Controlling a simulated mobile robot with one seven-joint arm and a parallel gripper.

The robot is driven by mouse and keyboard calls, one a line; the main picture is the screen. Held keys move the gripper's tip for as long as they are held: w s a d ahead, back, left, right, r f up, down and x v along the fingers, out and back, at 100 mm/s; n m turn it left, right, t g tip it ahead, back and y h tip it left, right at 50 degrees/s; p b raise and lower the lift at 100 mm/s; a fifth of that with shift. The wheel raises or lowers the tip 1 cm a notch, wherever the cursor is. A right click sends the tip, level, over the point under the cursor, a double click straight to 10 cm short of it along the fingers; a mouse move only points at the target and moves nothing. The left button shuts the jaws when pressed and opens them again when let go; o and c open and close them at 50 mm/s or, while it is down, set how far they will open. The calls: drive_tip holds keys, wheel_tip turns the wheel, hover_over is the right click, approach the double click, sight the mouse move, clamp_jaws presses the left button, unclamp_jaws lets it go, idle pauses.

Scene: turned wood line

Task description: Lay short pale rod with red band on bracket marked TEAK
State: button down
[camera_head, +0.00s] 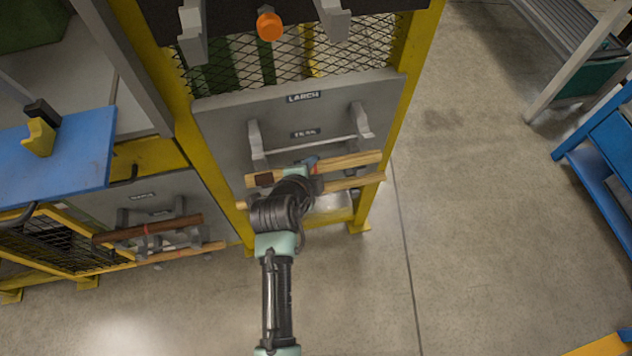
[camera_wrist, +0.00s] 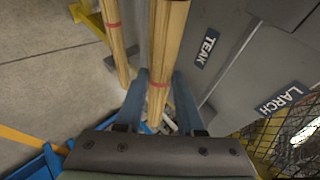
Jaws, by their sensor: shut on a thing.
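My gripper (camera_wrist: 160,105) is shut on a pale rod with a red band (camera_wrist: 167,55), the band lying close to the jaws. In the head view the held pale rod (camera_head: 350,161) lies roughly level and has a dark brown left end. The TEAK label (camera_head: 304,133) is on a grey panel, between two grey bracket arms (camera_head: 257,147) and (camera_head: 361,121). The held rod appears in front of and below these arms; I cannot tell whether it touches them. The TEAK label also shows in the wrist view (camera_wrist: 206,47), right of the rod. My wrist hides the rod's middle in the head view.
Another pale rod (camera_head: 355,181) with a red band (camera_wrist: 112,25) lies just below the held one. The LARCH label (camera_head: 303,97) is above TEAK. A left rack holds a dark brown rod (camera_head: 150,229). A blue table (camera_head: 70,165) stands left.

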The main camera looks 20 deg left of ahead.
drive_tip(key=shift+w+a+f+b, duration=0.15)
drive_tip(key=shift+w+a+b, duration=0.35)
drive_tip(key=shift+w, duration=0.3)
drive_tip(key=shift+w+a+f, duration=0.15)
drive_tip(key=shift+w+f, duration=0.05)
drive_tip(key=shift+f, duration=0.1)
drive_tip(key=shift+f+b, duration=0.9)
drive_tip(key=shift+b, duration=0.2)
unclamp_jaws()
drive_tip(key=p+v, duration=0.1)
drive_tip(key=v, duration=1.2)
drive_tip(key=shift+p, duration=0.3)
